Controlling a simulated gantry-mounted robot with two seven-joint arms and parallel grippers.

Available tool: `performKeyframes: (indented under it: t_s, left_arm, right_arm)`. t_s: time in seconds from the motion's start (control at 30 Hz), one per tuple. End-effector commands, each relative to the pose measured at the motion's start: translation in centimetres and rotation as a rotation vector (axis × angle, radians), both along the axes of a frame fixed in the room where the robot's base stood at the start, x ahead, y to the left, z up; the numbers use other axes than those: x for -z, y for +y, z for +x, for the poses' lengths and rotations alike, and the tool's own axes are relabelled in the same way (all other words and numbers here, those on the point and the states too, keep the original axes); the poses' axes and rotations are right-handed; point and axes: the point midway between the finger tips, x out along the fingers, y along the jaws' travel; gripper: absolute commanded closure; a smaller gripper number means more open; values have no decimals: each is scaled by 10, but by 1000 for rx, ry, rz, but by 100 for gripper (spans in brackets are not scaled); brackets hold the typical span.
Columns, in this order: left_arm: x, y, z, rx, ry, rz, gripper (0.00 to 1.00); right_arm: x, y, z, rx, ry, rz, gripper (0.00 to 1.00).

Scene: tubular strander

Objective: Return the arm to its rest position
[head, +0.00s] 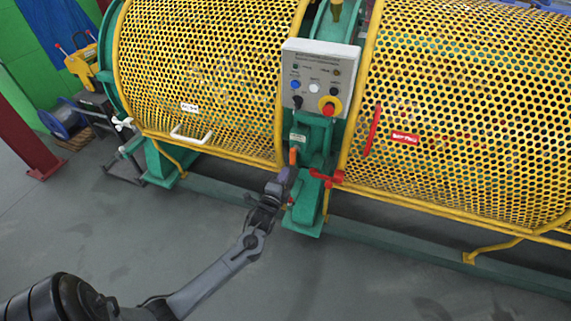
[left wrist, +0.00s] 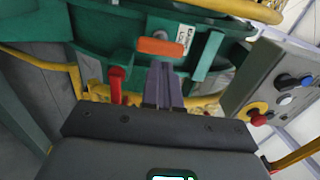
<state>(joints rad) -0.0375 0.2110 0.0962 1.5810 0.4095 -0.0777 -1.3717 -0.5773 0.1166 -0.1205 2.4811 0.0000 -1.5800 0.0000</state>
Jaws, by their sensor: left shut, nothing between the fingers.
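My left arm reaches in from the lower left of the head view. Its gripper (head: 287,176) is at the green stand (head: 305,215) between the two yellow mesh guards. The left gripper also shows in the left wrist view (left wrist: 162,68), with its two dark fingers together and nothing between them. An orange handle (head: 293,156) is just above the fingertips in the head view. In the left wrist view the orange handle (left wrist: 161,47) lies just beyond the tips; I cannot tell whether they touch. My right gripper is in neither view.
A control box (head: 318,75) with buttons and a red emergency stop stands above the gripper. A red valve handle (head: 326,178) is close on the right. Yellow mesh guards (head: 215,70) flank the stand. The grey floor (head: 340,285) in front is clear.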

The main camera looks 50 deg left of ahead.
Motion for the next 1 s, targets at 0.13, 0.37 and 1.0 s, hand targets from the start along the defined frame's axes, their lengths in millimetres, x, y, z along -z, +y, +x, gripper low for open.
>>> performKeyframes:
  t_s: [0.13, 0.37, 1.0]
  left_arm:
    - [-1, -17, -29, 2, 4, -1, 100]
    - [-1, -34, -61, 1, 2, -1, 100]
    - [-42, -106, -122, 119, 112, -145, 100]
  right_arm:
    - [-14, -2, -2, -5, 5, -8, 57]
    - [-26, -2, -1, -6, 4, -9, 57]
    - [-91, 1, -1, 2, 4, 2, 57]
